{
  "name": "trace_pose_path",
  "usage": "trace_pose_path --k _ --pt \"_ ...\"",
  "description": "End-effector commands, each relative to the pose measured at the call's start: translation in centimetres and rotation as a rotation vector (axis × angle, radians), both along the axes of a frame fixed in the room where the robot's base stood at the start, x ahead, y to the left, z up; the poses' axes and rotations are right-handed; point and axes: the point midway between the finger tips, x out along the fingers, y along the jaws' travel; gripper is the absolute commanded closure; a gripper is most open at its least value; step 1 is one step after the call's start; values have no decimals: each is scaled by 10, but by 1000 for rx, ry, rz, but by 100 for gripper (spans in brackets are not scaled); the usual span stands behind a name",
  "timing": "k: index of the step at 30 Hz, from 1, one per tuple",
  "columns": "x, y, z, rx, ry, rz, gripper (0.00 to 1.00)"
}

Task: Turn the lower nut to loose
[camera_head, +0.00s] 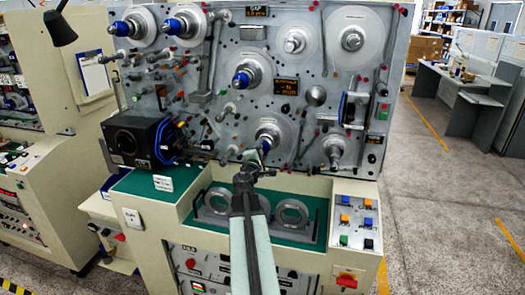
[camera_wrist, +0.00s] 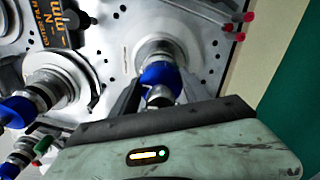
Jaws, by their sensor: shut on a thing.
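The lower nut (camera_head: 265,146) is blue and sits on the lower middle spindle of the grey panel, with a metal shaft end sticking out of it. In the wrist view the blue nut (camera_wrist: 158,73) lies between the two dark fingers of my gripper (camera_wrist: 158,88), which are shut on its sides. In the head view my gripper (camera_head: 255,163) reaches up to the nut from below and partly hides it. The nut's turn angle cannot be read.
Another blue nut (camera_head: 242,79) is on the spindle above, also visible at left in the wrist view (camera_wrist: 16,112). A black box (camera_head: 134,140) stands left on the green ledge. Metal rings (camera_head: 291,214) stand below. A button panel (camera_head: 357,222) is at right.

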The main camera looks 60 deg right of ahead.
Motion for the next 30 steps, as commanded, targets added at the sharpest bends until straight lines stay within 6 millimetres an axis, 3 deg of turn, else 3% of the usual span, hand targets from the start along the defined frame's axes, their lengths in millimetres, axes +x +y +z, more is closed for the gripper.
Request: trace_pose_path --k 12,27,28,30 --pt "1 2 -1 -44 143 3 87" --pt "2 2 -1 -49 159 3 87" --pt "2 2 -1 -49 159 3 39" --pt "2 2 0 -50 158 3 25"
